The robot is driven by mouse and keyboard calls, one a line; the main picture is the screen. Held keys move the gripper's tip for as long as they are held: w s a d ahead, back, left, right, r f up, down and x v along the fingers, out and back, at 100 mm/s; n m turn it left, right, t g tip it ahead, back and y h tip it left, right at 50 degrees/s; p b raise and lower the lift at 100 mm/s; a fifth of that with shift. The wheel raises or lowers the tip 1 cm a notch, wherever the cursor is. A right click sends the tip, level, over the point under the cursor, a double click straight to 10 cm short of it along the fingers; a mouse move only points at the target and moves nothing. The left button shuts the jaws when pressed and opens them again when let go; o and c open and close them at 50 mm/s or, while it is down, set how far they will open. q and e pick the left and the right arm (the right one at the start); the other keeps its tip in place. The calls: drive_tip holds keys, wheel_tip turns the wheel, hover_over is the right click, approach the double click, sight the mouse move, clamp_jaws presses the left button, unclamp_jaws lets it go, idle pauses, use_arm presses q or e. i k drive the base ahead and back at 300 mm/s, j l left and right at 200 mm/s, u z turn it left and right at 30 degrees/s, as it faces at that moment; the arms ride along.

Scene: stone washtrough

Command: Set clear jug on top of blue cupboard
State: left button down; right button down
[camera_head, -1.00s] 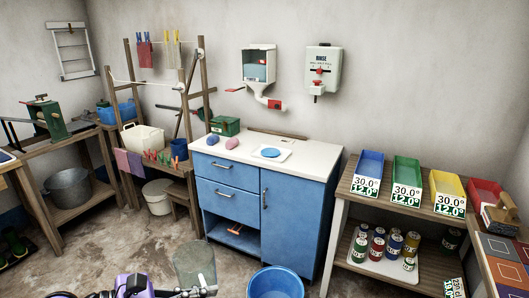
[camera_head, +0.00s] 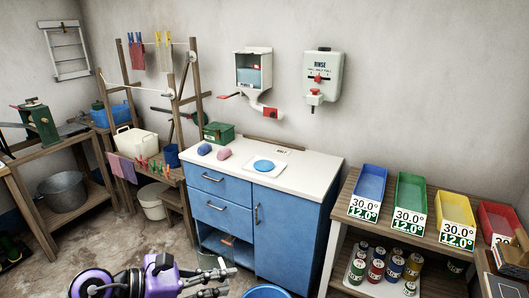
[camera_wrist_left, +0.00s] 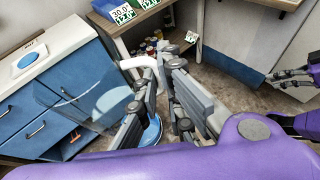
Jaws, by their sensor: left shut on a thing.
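The blue cupboard (camera_head: 285,235) stands in the middle of the head view, with a white top. It also shows at the left of the left wrist view (camera_wrist_left: 38,112). The clear jug (camera_wrist_left: 100,105) is see-through and hard to outline. Its white handle (camera_wrist_left: 140,63) is between the fingers of my left gripper (camera_wrist_left: 160,85), which is shut on it. In the head view the left gripper (camera_head: 218,276) is low in front of the cupboard, below its top. The right gripper (camera_wrist_left: 290,76) shows at the right edge of the wrist view; its jaws are unclear.
A blue tub (camera_head: 268,292) stands on the floor. A bench (camera_head: 338,205) with coloured bins is at right.

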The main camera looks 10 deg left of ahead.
sight(300, 180)
drive_tip(key=i+l, duration=0.25)
drive_tip(key=i, duration=0.2)
drive_tip(key=i+l, duration=0.2)
drive_tip(key=i, duration=0.25)
drive_tip(key=i+l+u, duration=0.1)
drive_tip(key=i+l, duration=0.15)
drive_tip(key=i, duration=0.2)
drive_tip(key=i+l, duration=0.25)
drive_tip(key=i, duration=0.2)
